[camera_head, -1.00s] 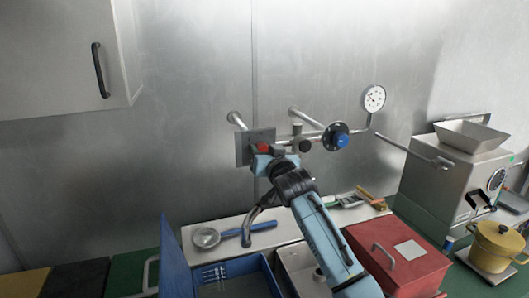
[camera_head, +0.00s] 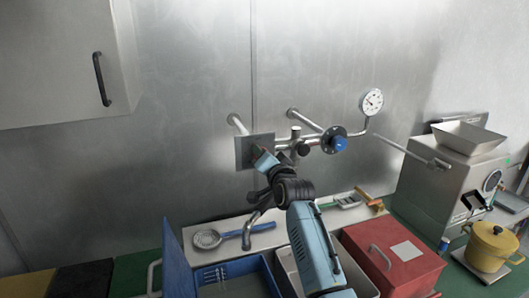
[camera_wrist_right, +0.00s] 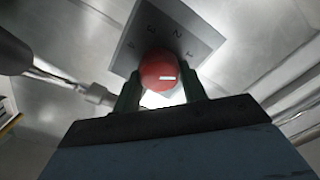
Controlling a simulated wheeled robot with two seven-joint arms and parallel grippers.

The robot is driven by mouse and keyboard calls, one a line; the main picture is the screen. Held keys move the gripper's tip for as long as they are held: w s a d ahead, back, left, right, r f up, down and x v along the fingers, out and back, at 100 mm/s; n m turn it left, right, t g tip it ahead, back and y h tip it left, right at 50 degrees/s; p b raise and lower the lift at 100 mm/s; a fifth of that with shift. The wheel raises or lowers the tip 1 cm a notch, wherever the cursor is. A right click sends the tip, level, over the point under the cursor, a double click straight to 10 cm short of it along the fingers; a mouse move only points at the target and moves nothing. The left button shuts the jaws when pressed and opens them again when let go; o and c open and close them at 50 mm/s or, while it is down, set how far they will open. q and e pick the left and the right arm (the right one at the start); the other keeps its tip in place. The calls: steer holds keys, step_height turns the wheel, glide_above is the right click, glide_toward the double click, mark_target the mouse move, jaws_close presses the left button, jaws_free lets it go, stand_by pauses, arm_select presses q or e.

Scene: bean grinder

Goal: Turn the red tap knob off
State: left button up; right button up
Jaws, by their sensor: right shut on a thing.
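In the head view the right gripper (camera_head: 262,160) reaches up to the plate (camera_head: 243,151) on the wall pipes, and my arm hides the knob. My left gripper is not in view.
A blue knob (camera_head: 338,144) and a round gauge (camera_head: 371,102) are on the pipes right of the plate. Below are a blue open box (camera_head: 235,268), a red box (camera_head: 395,258), a strainer (camera_head: 207,239) and a yellow pot (camera_head: 494,246). A grinder (camera_head: 450,185) stands at right.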

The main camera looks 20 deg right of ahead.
steer(key=shift+d+f+m+p, duration=0.1)
steer(key=shift+m+p, duration=0.8)
steer(key=shift+m, duration=2)
steer(key=o, duration=1)
steer(key=s+b, duration=0.2)
steer(key=s, duration=1.1)
steer(key=shift+s+d, duration=0.2)
